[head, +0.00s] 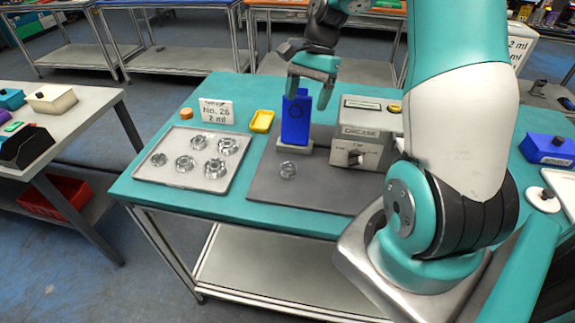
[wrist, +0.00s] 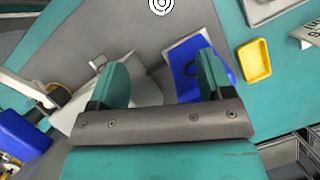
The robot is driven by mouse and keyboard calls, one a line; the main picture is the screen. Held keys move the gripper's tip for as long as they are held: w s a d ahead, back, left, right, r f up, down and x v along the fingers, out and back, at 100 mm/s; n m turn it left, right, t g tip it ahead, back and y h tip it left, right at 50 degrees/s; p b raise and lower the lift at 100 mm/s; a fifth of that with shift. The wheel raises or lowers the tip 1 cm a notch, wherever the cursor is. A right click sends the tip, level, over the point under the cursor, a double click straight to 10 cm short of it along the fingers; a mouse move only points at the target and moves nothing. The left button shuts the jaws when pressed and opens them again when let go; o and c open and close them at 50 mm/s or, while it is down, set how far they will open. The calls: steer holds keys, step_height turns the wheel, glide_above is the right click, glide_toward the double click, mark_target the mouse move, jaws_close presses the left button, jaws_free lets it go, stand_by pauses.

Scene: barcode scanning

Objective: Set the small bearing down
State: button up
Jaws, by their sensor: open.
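A small shiny bearing (head: 288,170) lies on the dark grey mat (head: 262,190), in front of the upright blue block (head: 295,120). It also shows at the top edge of the wrist view (wrist: 160,4), partly cut off. My gripper (head: 309,97) is above the back of the mat, beside the top of the blue block. In the wrist view my gripper (wrist: 165,78) has its two teal fingers spread with nothing held between them. The bearing is well apart from the fingers. The blue block (wrist: 188,68) is partly hidden by the right finger in that view.
A grey tray (head: 150,178) with several bearings stands at the left. A "No. 26 2 ml" sign (head: 217,111), an orange disc (head: 186,114) and a yellow dish (head: 262,121) are behind it. The grease machine (head: 365,145) stands right of the blue block. The mat's front left is clear.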

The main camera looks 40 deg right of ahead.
steer(key=p, duration=0.2)
glide_toward(288, 169)
steer(key=x, duration=0.2)
steer(key=shift+s+f, duration=0.2)
steer(key=shift+f, duration=0.2)
steer(key=shift+a+p+x, duration=0.2)
steer(key=shift+p+x, duration=0.6)
steer(key=shift+x, duration=1.9)
steer(key=shift+w, duration=0.1)
steer(key=c, duration=1.1)
steer(key=shift+r, duration=0.1)
steer(key=shift+r+b, duration=1.05)
steer(key=shift+r, duration=8.9)
